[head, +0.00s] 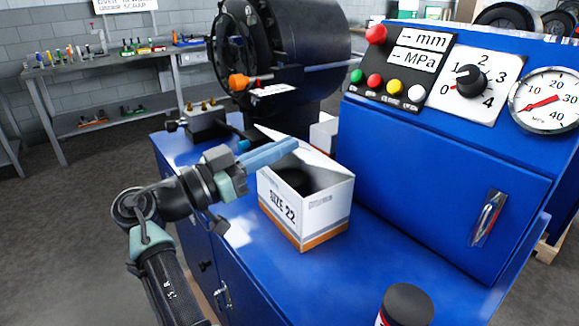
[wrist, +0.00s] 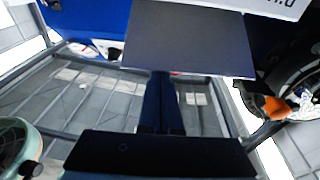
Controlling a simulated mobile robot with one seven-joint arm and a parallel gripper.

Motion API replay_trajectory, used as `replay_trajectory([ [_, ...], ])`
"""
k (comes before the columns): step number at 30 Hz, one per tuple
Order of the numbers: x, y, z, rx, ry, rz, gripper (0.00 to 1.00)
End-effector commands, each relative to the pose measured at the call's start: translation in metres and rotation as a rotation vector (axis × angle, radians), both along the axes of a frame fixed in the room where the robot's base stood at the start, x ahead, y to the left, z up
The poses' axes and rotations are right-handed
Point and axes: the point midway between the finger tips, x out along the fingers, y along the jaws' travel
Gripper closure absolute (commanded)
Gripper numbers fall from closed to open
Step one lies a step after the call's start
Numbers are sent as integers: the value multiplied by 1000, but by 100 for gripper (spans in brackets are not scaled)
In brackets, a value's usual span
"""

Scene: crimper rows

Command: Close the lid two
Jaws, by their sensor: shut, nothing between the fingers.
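A white and orange box marked SIZE 22 (head: 292,215) stands on the blue bench top in the head view. Its top is open and its inside is dark. A white flap (head: 325,163) shows along its far right side. My gripper (head: 296,143) reaches in from the left above the box opening, with its blue fingers together and empty. Whether the fingers touch a flap I cannot tell. In the wrist view my gripper's fingers (wrist: 163,78) point up the picture towards a flat dark grey panel (wrist: 188,40). Whether that panel is a box flap is unclear.
A blue control cabinet (head: 440,175) with knob, buttons and gauge stands right of the box. A black drum machine (head: 310,50) is behind. A black-capped container (head: 405,305) stands at the front. Bare blue bench top (head: 370,260) lies in front of the box.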

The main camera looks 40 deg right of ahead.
Motion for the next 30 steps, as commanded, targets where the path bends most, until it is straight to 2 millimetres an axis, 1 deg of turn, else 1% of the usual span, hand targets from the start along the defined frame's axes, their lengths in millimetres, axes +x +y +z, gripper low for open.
replay_trajectory([
  [1, 0, 2, -17, -33, 2, 0, 100],
  [12, 1, 14, -45, -253, 20, -2, 100],
  [14, 1, 16, -48, -282, 22, -2, 100],
  [21, 1, 19, -56, -279, 18, -1, 100],
  [30, 1, 20, -59, -277, 19, 0, 100],
])
